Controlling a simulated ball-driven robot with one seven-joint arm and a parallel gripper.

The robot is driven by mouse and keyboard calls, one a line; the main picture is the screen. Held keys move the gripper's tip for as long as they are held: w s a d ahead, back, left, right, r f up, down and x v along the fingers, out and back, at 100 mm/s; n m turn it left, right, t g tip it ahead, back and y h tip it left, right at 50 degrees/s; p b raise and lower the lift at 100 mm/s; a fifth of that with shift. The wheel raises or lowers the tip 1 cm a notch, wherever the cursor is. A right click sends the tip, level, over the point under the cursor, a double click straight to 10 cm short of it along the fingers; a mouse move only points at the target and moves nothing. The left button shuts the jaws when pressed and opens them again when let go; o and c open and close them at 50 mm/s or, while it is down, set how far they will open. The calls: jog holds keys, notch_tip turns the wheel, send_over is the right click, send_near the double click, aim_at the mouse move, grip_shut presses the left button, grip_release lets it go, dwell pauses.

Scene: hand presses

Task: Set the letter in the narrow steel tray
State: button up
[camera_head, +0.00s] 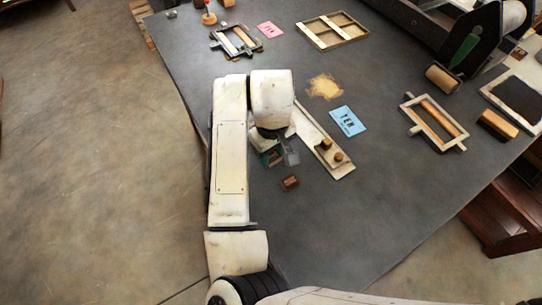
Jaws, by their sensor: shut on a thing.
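The narrow steel tray (322,143) is a long, pale, shallow piece with two brass knobs near its lower right end. It lies slantwise on the grey table, partly hidden by my arm's wrist. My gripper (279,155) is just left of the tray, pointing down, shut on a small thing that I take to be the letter. The wrist and fingers hide most of it, and its face does not show. I cannot tell how high it is above the table. A small brown block (290,182) shows just below the fingers, apart from the tray.
The grey table (375,200) is bare at the lower right. A blue card (347,121) and a tan powder patch (324,87) lie right of the tray. Wooden frames (435,122) and a roller (442,79) are farther right. A pink card (270,29) lies at the back.

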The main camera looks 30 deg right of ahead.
aim_at(272, 155)
jog(key=shift+r+p, duration=1.45)
jog(key=shift+r, duration=0.3)
